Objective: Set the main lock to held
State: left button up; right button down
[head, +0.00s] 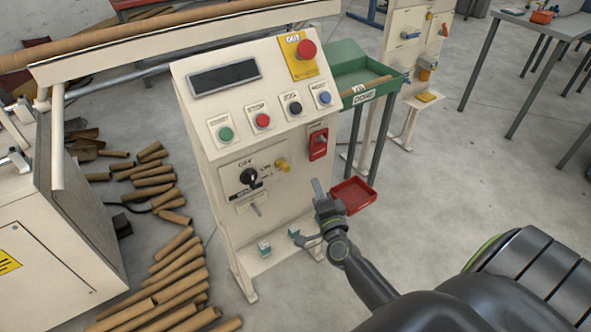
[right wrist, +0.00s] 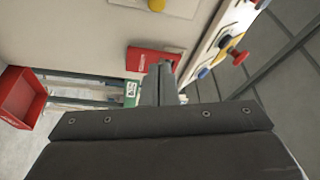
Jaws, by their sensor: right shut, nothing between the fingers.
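The cream control panel (head: 222,160) stands in the middle of the head view. On its lower face are a black rotary switch (head: 249,176) with labels around it, a yellow knob-like part (head: 283,164) and a grey lever (head: 256,209) below. A red plate (head: 318,144) with a small grey part sits to their right. I cannot read which one is the main lock. My right gripper (head: 318,188) is shut and empty, below the red plate and in front of the panel's right edge. In the right wrist view, its fingers (right wrist: 165,72) overlap the red plate (right wrist: 147,60). My left gripper is not in view.
Green, red, black and blue buttons (head: 263,121) and a red emergency knob (head: 306,49) sit above. Cardboard tubes (head: 178,285) litter the floor left.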

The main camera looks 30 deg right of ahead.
aim_at(277, 164)
jog(key=shift+r, duration=0.1)
jog(key=w, duration=0.9)
jog(key=shift+w+a+b, duration=0.25)
jog(key=shift+a+b, duration=0.05)
jog(key=shift+a, duration=0.15)
jog(key=a+p, duration=0.1)
jog(key=a, duration=0.4)
jog(key=shift+s, duration=0.1)
jog(key=shift+f, duration=0.2)
